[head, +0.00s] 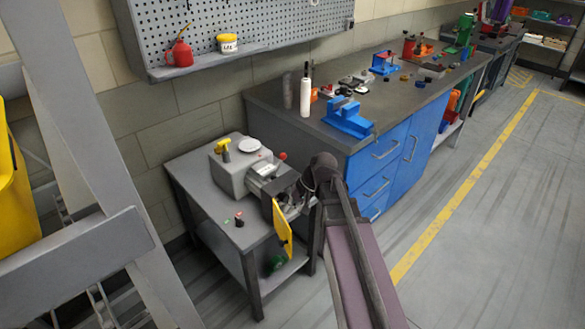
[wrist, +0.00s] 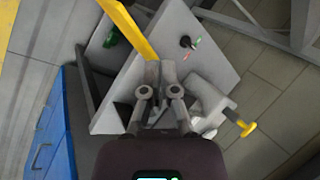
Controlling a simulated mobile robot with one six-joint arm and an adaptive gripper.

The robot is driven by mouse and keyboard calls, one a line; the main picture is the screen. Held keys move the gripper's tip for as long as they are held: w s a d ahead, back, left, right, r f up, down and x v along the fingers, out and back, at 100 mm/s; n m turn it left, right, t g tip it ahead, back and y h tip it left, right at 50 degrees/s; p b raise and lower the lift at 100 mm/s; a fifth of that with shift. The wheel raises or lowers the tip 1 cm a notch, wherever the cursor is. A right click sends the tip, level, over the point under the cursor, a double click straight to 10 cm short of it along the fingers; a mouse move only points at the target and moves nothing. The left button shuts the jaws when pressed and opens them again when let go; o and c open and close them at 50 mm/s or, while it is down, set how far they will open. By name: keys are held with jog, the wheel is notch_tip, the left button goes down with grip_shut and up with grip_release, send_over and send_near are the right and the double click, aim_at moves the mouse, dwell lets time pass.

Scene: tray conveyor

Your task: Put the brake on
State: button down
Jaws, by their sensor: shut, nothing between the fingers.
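A grey machine (head: 232,180) stands on a small grey table (head: 190,165). It carries a yellow T-shaped handle (head: 222,147), a white disc (head: 250,145) and a red knob (head: 283,156). In the wrist view the yellow handle (wrist: 246,128) sticks out at the lower right. A long yellow plate (head: 282,228) hangs at the table's front right and also shows in the wrist view (wrist: 128,28). My gripper (wrist: 160,75) is shut and empty, over the machine's right end near the plate; I cannot tell whether it touches anything. Which part is the brake is unclear.
A workbench with blue doors (head: 375,165) and a blue vise (head: 348,118) stands behind right. A grey frame (head: 90,240) is at left. Floor at right is clear.

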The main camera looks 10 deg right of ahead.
jog(key=w+d+f+m+t+y+b, duration=0.2)
jog(key=w+y+b, duration=0.2)
jog(key=w+b, duration=0.25)
jog(key=w+d+f+m+t+y+b, duration=0.2)
jog(key=w+d+f+y+b, duration=0.1)
jog(key=w+b, duration=0.35)
jog(key=w+d+m+t+y+b, duration=0.3)
jog(key=w+d+t+y+b, duration=0.2)
jog(key=d+b, duration=0.7)
jog(key=shift+w+d+m+y, duration=0.35)
jog(key=shift+w+d, duration=0.3)
jog(key=shift+w, duration=0.55)
jog(key=shift+s+a+r+p+x, duration=0.2)
jog(key=shift+s+p+x, duration=0.4)
jog(key=shift+x, duration=1.55)
jog(key=shift+s+a+r+p+x, duration=0.1)
jog(key=shift+s+r+p+x, duration=0.15)
jog(key=shift+p+x, duration=1.3)
jog(key=shift+s+a+r+p+x, duration=0.15)
jog(key=shift+s+x, duration=0.25)
jog(key=shift+x, duration=2.35)
jog(key=shift+a, duration=0.2)
